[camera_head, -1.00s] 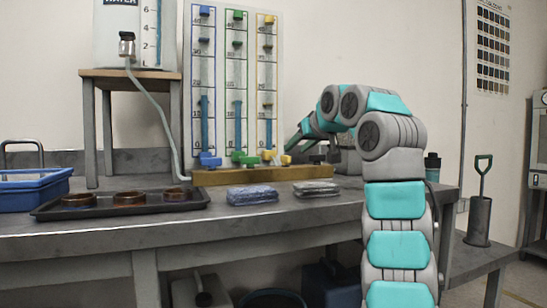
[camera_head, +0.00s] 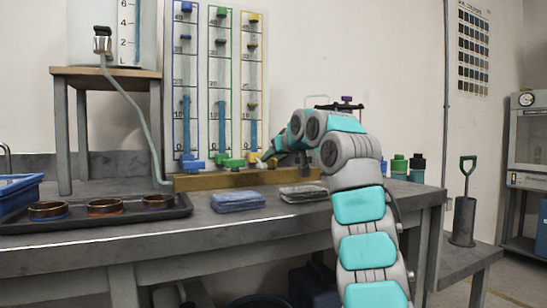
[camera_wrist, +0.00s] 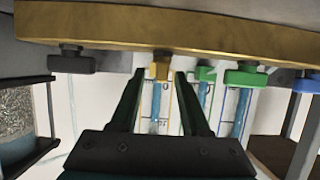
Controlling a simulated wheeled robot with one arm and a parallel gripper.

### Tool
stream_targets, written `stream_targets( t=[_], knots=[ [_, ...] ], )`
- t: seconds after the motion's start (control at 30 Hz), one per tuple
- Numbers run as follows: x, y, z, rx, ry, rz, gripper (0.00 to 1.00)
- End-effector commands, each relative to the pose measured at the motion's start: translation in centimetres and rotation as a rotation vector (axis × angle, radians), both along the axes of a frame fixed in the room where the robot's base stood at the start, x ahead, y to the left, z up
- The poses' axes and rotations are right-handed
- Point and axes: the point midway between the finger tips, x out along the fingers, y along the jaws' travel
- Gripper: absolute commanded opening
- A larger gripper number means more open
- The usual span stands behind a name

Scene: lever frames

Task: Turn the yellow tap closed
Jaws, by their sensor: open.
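The yellow tap (camera_head: 254,158) is at the foot of the yellow-framed tube, at the right end of the row of taps on the board. In the wrist view, which shows the board upside down, the yellow tap (camera_wrist: 160,69) appears between my two fingertips, with a small gap on each side. My gripper (camera_wrist: 160,76) is open and holds nothing. In the head view my gripper (camera_head: 267,158) is just right of the yellow tap, partly hidden by my arm. I cannot tell whether the fingers touch the tap.
The green tap (camera_wrist: 245,78) and blue tap (camera_wrist: 305,84) are beside the yellow one. A dark fitting (camera_wrist: 72,62) is on its other side. The wooden base (camera_head: 215,180) runs under the taps. Folded cloths (camera_head: 238,202) and a tray (camera_head: 80,218) lie in front.

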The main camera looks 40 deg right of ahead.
Motion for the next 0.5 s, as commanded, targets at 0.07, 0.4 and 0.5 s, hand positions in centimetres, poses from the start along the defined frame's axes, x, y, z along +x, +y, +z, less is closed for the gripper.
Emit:
stream_targets(
  t=[0.07, 0.4, 0.5],
  knots=[
    [0.02, -0.01, 0.00, 0.000, -0.001, 0.000, 0.46],
    [0.03, 0.04, 0.04, -0.001, -0.001, 0.000, 0.24],
    [0.03, 0.07, 0.05, -0.001, -0.001, 0.000, 0.12]
  ],
)
